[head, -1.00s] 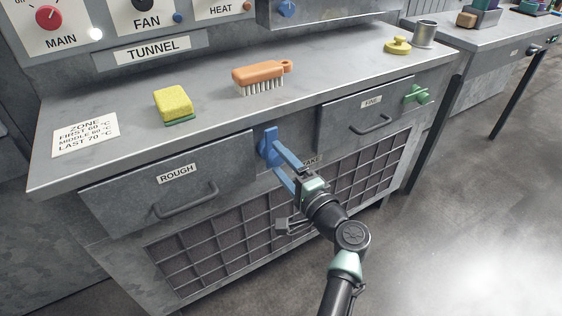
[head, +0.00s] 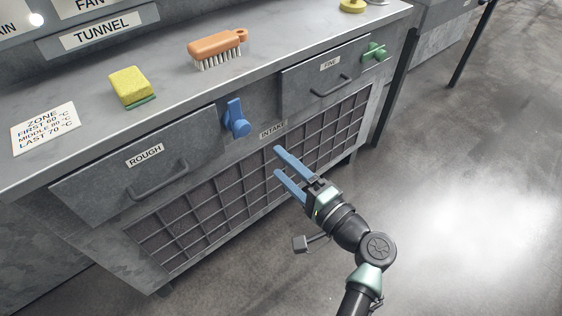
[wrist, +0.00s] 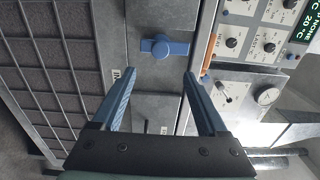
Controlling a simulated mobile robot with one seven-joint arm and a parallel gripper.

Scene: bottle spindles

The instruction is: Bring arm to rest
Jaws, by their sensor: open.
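My gripper (head: 277,161) is open, with its two blue fingers apart and nothing between them. In the head view it hangs in front of the cabinet's intake grille, below and to the right of a blue knob (head: 236,120). The blue knob sits on the cabinet front between the two drawers and is clear of my fingers. In the wrist view the blue knob (wrist: 164,47) shows beyond the fingertips, and my gripper (wrist: 160,80) is spread wide.
The ROUGH drawer (head: 115,175) and the FINE drawer (head: 302,88) flank the knob. A green knob (head: 374,52) is at the right. A yellow sponge (head: 129,85) and an orange brush (head: 216,46) lie on the counter. Open floor (head: 470,190) lies at the right.

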